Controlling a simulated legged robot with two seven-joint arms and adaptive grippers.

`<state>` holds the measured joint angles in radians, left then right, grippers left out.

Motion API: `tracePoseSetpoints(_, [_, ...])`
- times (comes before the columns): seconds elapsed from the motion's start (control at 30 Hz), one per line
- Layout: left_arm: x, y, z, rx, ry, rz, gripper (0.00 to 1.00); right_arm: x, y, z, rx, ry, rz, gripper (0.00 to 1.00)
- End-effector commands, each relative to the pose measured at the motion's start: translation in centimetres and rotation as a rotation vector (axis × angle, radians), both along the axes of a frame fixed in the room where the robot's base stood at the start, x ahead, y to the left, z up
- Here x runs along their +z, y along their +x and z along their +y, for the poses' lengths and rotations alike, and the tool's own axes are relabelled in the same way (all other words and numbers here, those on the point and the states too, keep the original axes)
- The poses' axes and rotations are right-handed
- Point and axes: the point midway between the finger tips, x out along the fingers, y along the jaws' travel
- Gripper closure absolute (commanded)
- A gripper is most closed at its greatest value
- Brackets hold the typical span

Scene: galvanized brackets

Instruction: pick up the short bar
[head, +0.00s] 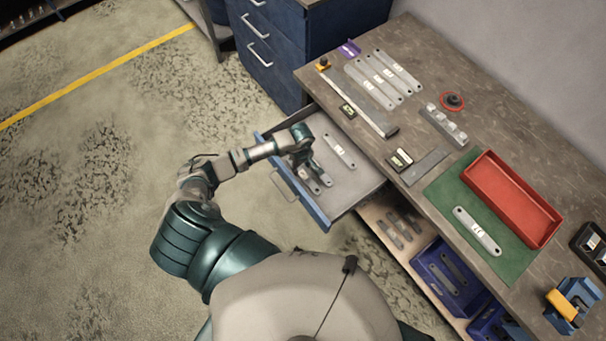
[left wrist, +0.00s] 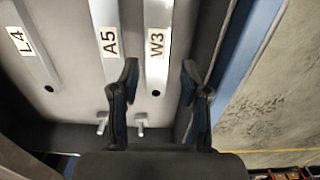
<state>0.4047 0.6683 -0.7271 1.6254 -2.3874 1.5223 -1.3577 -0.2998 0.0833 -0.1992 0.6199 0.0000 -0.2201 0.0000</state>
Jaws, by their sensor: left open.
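Three flat grey bars lie in the open drawer (head: 352,190). In the left wrist view they are labelled L4 (left wrist: 38,62), A5 (left wrist: 108,12) and W3 (left wrist: 157,15). The frames do not clearly show which one is the short bar. My left gripper (head: 309,170) is over the drawer, open and empty. In the left wrist view its fingers (left wrist: 158,80) stand on either side of the near end of the W3 bar, by its hole. I cannot tell how far above the bar they are. My right gripper is not in view.
The workbench (head: 440,75) above holds several long bars (head: 385,80), a red tray (head: 512,198) and a bar (head: 477,231) on a green mat (head: 440,190). A lower shelf holds more bars (head: 400,228) and a blue bin (head: 437,283). Floor left is clear.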

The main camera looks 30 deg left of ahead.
Motion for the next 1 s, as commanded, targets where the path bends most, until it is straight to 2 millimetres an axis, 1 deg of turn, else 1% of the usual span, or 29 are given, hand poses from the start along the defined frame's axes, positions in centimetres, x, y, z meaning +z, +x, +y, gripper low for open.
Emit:
tracePoseSetpoints(0.07, [-0.6, 0.0, -0.1, 0.002, -0.001, 0.002, 0.54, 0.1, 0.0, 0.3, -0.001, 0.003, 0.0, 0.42])
tracePoseSetpoints(0.23, [-3.2, 0.2, -0.2, 0.004, -0.003, 0.004, 0.54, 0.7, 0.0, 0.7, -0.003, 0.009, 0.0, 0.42])
tracePoseSetpoints(0.3, [-4.2, 0.3, -0.1, 0.002, -0.002, 0.002, 0.54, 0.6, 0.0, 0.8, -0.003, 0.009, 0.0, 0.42])
tracePoseSetpoints(0.37, [-4.8, 0.3, -0.1, 0.003, -0.003, 0.001, 0.54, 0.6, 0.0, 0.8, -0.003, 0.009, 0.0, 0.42])
tracePoseSetpoints(0.47, [-5.3, 0.3, -0.1, 0.001, -0.002, 0.0, 0.54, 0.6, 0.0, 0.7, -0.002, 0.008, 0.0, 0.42])
tracePoseSetpoints(0.63, [-5.3, 0.4, 0.0, 0.001, -0.001, -0.001, 0.54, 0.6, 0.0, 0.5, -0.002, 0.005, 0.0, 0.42])
tracePoseSetpoints(0.67, [-5.3, 0.4, 0.0, 0.001, -0.001, -0.001, 0.59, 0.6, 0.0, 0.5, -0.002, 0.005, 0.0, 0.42])
tracePoseSetpoints(0.7, [-5.3, 0.4, -0.1, 0.001, -0.001, -0.001, 0.69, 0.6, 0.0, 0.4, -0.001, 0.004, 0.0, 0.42])
tracePoseSetpoints(0.77, [-5.3, 0.4, -0.1, 0.001, -0.001, -0.001, 0.84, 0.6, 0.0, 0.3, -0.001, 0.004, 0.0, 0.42])
tracePoseSetpoints(0.8, [-5.3, 0.4, -0.1, 0.001, -0.001, -0.001, 0.94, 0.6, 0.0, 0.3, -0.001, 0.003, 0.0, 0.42])
tracePoseSetpoints(0.83, [-5.3, 0.4, -0.1, 0.001, -0.001, -0.001, 1.0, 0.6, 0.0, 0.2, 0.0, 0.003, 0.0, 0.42])
tracePoseSetpoints(1.0, [-5.2, 0.4, -0.1, 0.001, -0.002, -0.001, 1.0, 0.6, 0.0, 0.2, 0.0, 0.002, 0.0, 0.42])
